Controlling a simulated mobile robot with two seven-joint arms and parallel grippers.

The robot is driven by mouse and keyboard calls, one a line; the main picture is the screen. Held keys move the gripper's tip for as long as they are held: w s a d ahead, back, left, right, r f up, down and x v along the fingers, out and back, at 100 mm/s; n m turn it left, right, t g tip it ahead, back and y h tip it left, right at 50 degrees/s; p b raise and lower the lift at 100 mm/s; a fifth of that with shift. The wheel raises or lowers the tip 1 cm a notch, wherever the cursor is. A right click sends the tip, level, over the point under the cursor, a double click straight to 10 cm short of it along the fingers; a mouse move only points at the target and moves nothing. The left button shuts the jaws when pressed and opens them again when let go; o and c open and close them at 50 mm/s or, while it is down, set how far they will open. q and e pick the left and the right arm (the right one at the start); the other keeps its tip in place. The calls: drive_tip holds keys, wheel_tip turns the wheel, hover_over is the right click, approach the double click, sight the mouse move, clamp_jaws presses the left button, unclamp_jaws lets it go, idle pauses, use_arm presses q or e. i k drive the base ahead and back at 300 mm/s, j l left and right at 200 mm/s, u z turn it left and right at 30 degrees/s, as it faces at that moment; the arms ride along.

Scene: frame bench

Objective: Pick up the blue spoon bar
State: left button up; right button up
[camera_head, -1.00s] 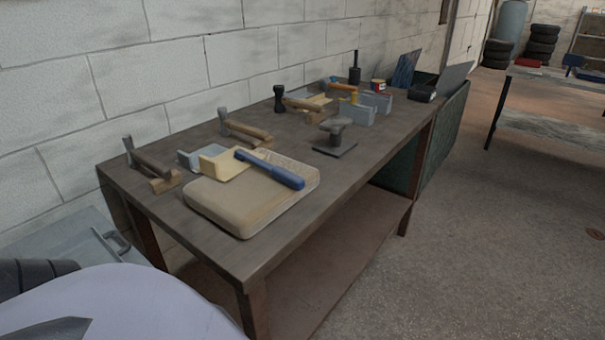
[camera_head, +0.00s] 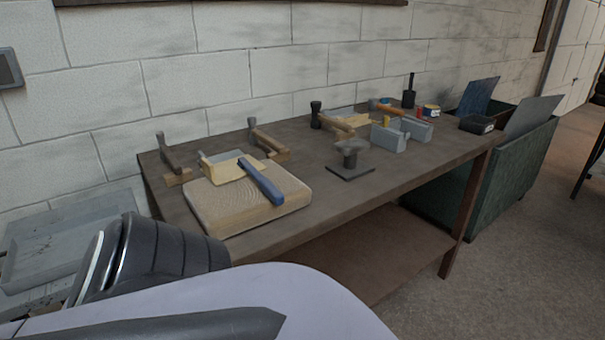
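The blue spoon bar (camera_head: 261,181) lies slanted on a light wooden block (camera_head: 240,207) at the near left of the workbench (camera_head: 318,215). Its far end is next to a pale wooden piece (camera_head: 226,168) on the same block. Nothing of mine touches the bar. Neither of my grippers shows in the head view.
Wooden-handled hammers on stands (camera_head: 270,143) line the bench's back edge. A dark stake on a square base (camera_head: 350,163) stands mid-bench, with grey metal blocks (camera_head: 389,138) behind it. A green crate with metal sheets (camera_head: 508,160) is beyond the right end.

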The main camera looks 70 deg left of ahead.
sight(275, 195)
drive_tip(key=i+u, duration=0.25)
drive_tip(key=i, duration=0.25)
drive_tip(key=i+l+u, duration=0.3)
drive_tip(key=i, duration=0.2)
drive_tip(key=i+u, duration=0.2)
drive_tip(key=u, duration=0.15)
drive_tip(key=i+u, duration=0.45)
drive_tip(key=u, duration=0.25)
drive_tip(key=i+u, duration=0.1)
drive_tip(key=u, duration=0.3)
drive_tip(key=i+l+u, duration=0.1)
drive_tip(key=u, duration=0.3)
drive_tip(key=l+u, duration=0.15)
drive_tip(key=u, duration=0.2)
drive_tip(key=i, duration=0.05)
